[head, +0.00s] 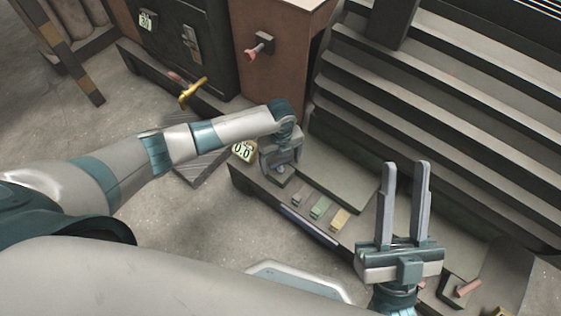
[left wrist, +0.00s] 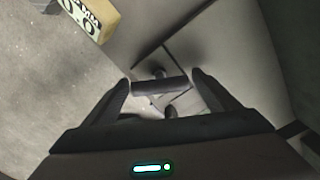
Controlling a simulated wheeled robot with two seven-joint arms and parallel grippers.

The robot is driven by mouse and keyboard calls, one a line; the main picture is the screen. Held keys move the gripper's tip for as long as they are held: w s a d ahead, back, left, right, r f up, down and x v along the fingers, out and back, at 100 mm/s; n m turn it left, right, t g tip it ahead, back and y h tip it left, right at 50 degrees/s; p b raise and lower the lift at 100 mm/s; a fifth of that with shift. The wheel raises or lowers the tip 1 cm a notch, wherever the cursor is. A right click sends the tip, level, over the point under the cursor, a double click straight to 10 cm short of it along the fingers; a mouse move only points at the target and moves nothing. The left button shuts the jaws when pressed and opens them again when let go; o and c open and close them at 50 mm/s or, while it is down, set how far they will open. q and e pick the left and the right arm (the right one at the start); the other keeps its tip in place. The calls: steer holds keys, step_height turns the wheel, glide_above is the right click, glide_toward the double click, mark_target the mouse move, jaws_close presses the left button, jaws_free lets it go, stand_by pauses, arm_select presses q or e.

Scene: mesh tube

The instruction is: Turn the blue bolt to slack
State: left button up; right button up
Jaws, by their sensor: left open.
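My left gripper (head: 282,165) reaches down over the low bench beside a yellow readout (head: 243,151). In the left wrist view its two fingers (left wrist: 162,88) are apart, with a dark crossbar (left wrist: 160,88) between or just beyond their tips. The bar looks like a T-handle; I cannot tell its colour as blue or whether a finger touches it. In the head view the gripper mostly hides that spot. The readout also shows in the left wrist view (left wrist: 90,18) and appears to read 0.0. My right gripper (head: 407,167) is open and empty, fingers pointing up the picture.
Grey, green (head: 319,208) and yellow (head: 340,219) blocks lie along the bench's front edge. A pinkish handle (head: 467,288) is at lower right. Grey steps (head: 430,110) rise behind the bench.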

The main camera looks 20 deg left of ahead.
arm_select(q)
steer(key=c, duration=1.1)
steer(key=shift+o, duration=0.2)
